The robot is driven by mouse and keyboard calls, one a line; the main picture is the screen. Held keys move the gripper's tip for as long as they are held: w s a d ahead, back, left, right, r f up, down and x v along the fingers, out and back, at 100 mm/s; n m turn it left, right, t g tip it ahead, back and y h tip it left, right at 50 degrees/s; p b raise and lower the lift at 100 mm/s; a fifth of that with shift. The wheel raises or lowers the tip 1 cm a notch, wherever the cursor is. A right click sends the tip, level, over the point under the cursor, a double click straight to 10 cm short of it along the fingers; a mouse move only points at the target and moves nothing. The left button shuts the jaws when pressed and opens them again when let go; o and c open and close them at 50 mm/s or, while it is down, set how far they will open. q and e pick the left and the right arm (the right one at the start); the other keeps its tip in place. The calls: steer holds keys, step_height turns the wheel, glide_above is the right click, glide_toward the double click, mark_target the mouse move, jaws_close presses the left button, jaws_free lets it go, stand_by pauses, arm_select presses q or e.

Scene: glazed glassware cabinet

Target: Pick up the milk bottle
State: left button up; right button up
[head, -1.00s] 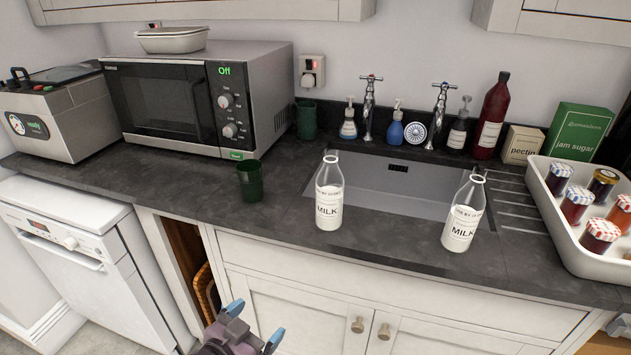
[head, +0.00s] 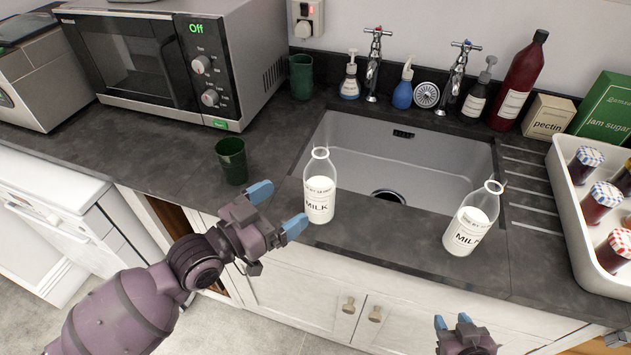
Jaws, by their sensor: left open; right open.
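Two glass milk bottles labelled MILK stand upright on the dark worktop at the front of the sink. The left milk bottle (head: 319,190) is close to my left gripper (head: 279,208). That gripper is open and empty, its blue fingertips just left of the bottle, with a small gap in the picture. The right milk bottle (head: 471,220) stands near the sink's front right corner. My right gripper (head: 454,322) is open and empty at the bottom edge, below the right bottle and in front of the cupboard doors. Its wrist is cut off by the frame.
A dark green cup (head: 231,161) stands on the worktop (head: 130,135) left of the left bottle. The sink (head: 405,158) lies behind the bottles. A white tray of jars (head: 577,228) is at the right, a microwave (head: 175,62) at the back left.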

mark_target(308, 187)
arm_select(q)
steer(key=shift+p+x, duration=0.4)
steer(key=shift+x, duration=4.4)
steer(key=shift+r, duration=0.1)
steer(key=shift+c, duration=0.3)
steer(key=c, duration=1.2)
steer(key=shift+r, duration=0.1)
steer(key=shift+c, duration=0.9)
